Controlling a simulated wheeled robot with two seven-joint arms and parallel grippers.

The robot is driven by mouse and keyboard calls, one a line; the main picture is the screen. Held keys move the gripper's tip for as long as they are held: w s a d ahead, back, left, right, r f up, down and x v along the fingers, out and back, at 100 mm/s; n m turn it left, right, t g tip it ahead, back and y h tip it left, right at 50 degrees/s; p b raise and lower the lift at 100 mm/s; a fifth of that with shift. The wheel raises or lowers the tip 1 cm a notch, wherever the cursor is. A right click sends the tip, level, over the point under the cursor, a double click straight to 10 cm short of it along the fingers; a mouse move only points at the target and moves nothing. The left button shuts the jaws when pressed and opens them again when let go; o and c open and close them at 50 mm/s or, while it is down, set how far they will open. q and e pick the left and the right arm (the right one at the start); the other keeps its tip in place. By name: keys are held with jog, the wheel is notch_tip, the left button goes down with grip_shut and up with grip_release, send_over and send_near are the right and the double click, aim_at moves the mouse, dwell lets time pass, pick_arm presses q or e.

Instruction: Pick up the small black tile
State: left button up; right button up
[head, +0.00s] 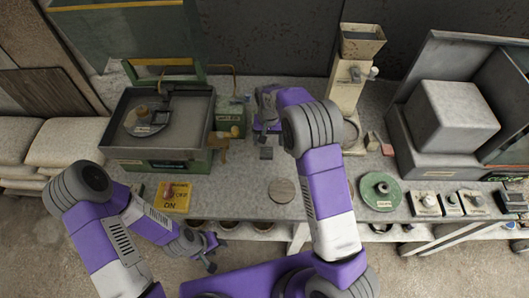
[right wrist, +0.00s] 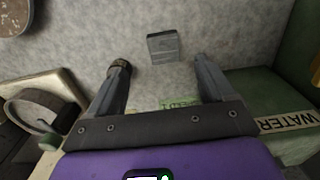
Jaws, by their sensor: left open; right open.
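The small black tile (head: 266,153) lies flat on the grey bench top, just in front of my right gripper (head: 267,128) in the head view. In the right wrist view the tile (right wrist: 163,47) looks dark grey and lies beyond the fingertips, roughly centred between them. My right gripper (right wrist: 160,66) is open with nothing between its fingers, and does not touch the tile. My left gripper (head: 212,254) is open and empty, low in front of the bench's front edge.
A green water box (head: 231,117) stands left of my right gripper, beside a grinding basin (head: 195,135). A round disc (head: 282,191) lies nearer the front edge. A hopper stand (head: 347,95) and green wheel (head: 380,190) are to the right. Bench around the tile is clear.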

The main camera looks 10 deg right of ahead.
aim_at(266, 153)
jog(key=shift+w+f, duration=0.25)
jog(key=shift+f, duration=0.25)
jog(key=shift+w+f, duration=0.2)
jog(key=shift+f, duration=0.25)
jog(key=shift+s+f, duration=0.3)
jog(key=shift+f, duration=0.45)
notch_tip(266, 153, down, 5)
jog(key=shift+w+a+f, duration=0.1)
jog(key=shift+a, duration=0.05)
jog(key=shift+c, duration=0.3)
jog(key=c, duration=1.2)
